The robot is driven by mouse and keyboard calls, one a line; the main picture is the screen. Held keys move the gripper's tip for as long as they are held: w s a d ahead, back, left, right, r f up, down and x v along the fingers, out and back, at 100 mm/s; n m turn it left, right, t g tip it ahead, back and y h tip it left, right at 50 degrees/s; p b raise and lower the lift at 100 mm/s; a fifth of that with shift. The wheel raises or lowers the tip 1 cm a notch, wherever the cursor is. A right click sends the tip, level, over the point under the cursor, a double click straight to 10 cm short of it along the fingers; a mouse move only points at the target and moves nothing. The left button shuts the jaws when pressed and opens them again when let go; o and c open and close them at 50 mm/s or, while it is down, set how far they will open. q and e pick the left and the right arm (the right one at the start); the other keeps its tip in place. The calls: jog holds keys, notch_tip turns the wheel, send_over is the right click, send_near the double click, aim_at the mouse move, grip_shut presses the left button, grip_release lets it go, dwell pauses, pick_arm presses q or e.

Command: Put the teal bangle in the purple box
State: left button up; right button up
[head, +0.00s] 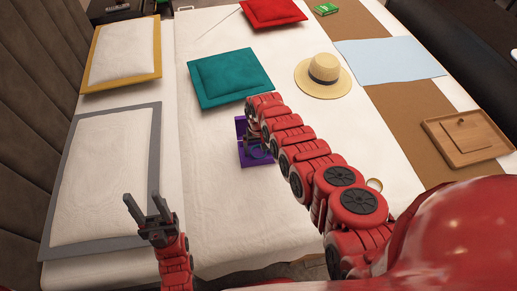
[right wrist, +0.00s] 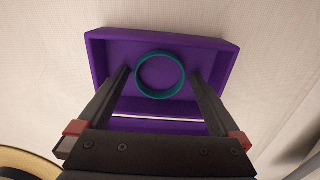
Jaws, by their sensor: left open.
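The purple box (head: 241,127) stands on the white cover in the middle of the head view, partly hidden by my right arm. In the right wrist view the purple box (right wrist: 215,55) shows its inside and raised rim. The teal bangle (right wrist: 138,84) appears as a ring inside the box outline, lying flat; it seems to rest on the box floor. My right gripper (right wrist: 160,71) is over the box, its fingers apart on either side of the bangle with small gaps. My left gripper (head: 148,206) is open and empty at the lower left of the head view, away from the box.
A teal cushion (head: 230,77) lies behind the box and a straw hat (head: 323,83) to its right. A wooden tray (head: 435,128) is at the far right. Grey-edged (head: 105,180) and yellow-edged (head: 125,52) cushions line the left. The cover left of the box is clear.

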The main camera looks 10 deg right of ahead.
notch_tip(320, 180, up, 4)
jog(key=shift+f+p, duration=0.25)
jog(key=shift+p, duration=1)
notch_tip(320, 180, up, 9)
jog(key=shift+f, duration=0.1)
